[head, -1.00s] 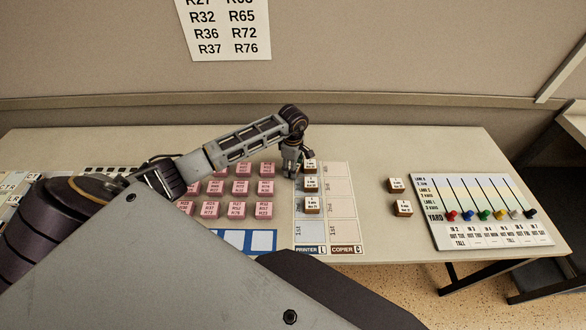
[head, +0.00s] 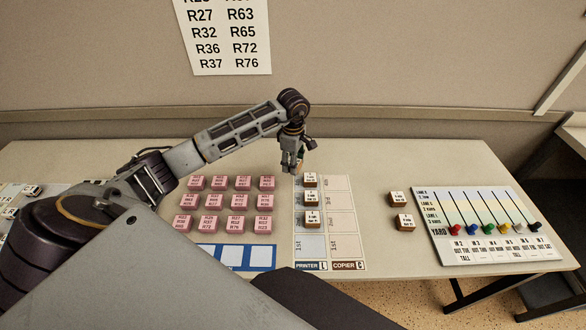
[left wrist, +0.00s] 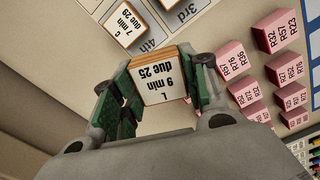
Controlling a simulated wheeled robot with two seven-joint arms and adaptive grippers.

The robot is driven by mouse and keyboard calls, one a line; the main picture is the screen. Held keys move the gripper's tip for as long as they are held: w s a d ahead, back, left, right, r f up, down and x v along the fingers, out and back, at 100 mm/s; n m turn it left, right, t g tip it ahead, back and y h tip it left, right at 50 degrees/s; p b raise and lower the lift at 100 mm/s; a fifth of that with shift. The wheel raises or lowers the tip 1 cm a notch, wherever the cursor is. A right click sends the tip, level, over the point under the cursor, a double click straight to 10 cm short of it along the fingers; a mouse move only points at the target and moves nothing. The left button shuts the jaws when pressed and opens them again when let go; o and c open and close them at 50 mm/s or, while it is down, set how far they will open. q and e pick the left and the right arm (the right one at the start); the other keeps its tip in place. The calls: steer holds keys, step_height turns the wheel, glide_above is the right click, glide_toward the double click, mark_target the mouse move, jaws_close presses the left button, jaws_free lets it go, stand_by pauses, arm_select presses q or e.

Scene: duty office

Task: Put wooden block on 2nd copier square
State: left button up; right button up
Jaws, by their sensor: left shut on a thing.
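My left gripper (head: 291,165) is above the far end of the two-column board (head: 312,246). In the left wrist view my left gripper (left wrist: 160,78) is shut on a wooden block (left wrist: 163,85) with a white top reading "L 9 min due 25". In the head view this block is mostly hidden by the gripper. The copier column (head: 343,245) is the right column, and its squares, including the 2nd copier square (head: 340,221), look bare. My right gripper is not in view.
Three wooden blocks (head: 312,217) stand in the printer column. Rows of pink blocks (head: 239,184) lie to the left. Two more wooden blocks (head: 404,222) stand right of the board, beside the yard board (head: 500,256). The table between them is clear.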

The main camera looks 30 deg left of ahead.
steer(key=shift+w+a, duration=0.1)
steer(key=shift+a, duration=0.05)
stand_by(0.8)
